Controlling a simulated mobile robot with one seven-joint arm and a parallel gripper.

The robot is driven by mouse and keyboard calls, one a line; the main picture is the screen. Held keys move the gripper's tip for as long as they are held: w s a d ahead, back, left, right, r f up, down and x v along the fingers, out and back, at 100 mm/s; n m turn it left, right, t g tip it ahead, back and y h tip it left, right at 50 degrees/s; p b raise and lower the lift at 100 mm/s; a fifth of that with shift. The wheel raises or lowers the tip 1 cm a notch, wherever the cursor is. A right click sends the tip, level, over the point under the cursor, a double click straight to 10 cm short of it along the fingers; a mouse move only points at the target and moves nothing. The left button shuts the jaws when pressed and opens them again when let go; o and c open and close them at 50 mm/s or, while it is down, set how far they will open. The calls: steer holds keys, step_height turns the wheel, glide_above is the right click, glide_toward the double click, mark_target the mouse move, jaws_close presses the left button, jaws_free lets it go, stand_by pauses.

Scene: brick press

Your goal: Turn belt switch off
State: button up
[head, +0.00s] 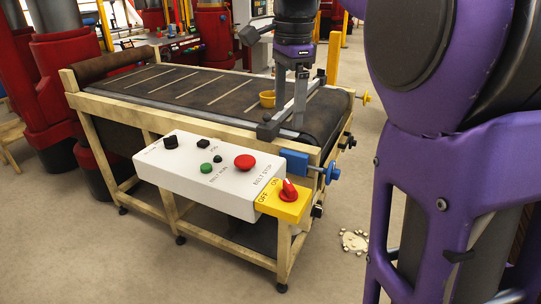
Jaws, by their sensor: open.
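The belt switch is a red rotary knob (288,190) on a yellow plate (283,204) at the right end of the white control box. The plate is marked OFF and ON. The knob's pale pointer mark seems turned up toward the ON side, but it is small. My gripper (289,114) hangs above the right end of the belt, pointing down, behind and above the switch and clear of it. Its fingers are apart, with nothing seen held between them. Part of the fingers blends with the dark bar across the belt.
The white control box (205,172) carries a green button, a red stop button (245,162) and black knobs. A blue block (293,162) and blue knob (332,172) stick out beside the switch. Floor in front is clear.

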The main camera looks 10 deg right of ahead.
mark_target(289, 184)
steer(key=shift+m, duration=0.4)
steer(key=f+b, duration=0.1)
steer(key=f, duration=0.5)
steer(key=f+b, duration=0.1)
steer(key=f, duration=0.5)
steer(key=f+b, duration=0.2)
steer(key=f, duration=0.4)
steer(key=shift+s+d, duration=0.35)
steer(key=shift+s, duration=0.05)
steer(key=shift+c, duration=0.2)
jaws_close()
